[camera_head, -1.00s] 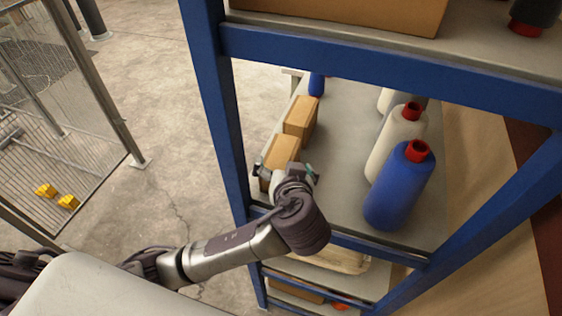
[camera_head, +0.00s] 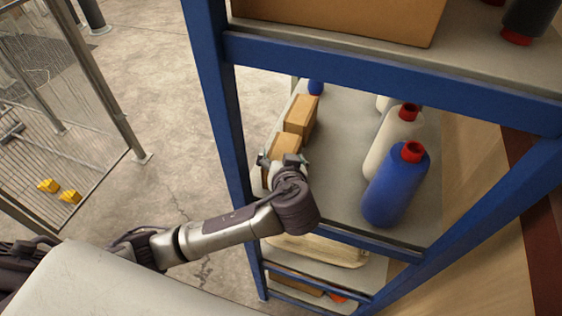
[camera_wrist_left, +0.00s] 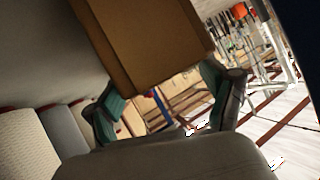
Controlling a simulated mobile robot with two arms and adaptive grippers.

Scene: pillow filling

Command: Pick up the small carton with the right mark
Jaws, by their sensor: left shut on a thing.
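A small brown carton (camera_head: 285,143) is at the near left of the shelf's middle board. A second small carton (camera_head: 300,115) stands just behind it. My left gripper (camera_head: 283,158) is shut on the near carton, with one finger on each side of it. The held carton (camera_wrist_left: 155,40) also shows in the left wrist view, between the fingers of my left gripper (camera_wrist_left: 165,105). No mark can be made out on either carton. My right gripper is not in view.
Blue shelf posts (camera_head: 215,100) and a front bar frame the board closely. A blue bottle (camera_head: 396,187) and a cream bottle (camera_head: 391,140), both red-capped, stand to the right. A large box (camera_head: 340,18) sits on the board above. The board between cartons and bottles is clear.

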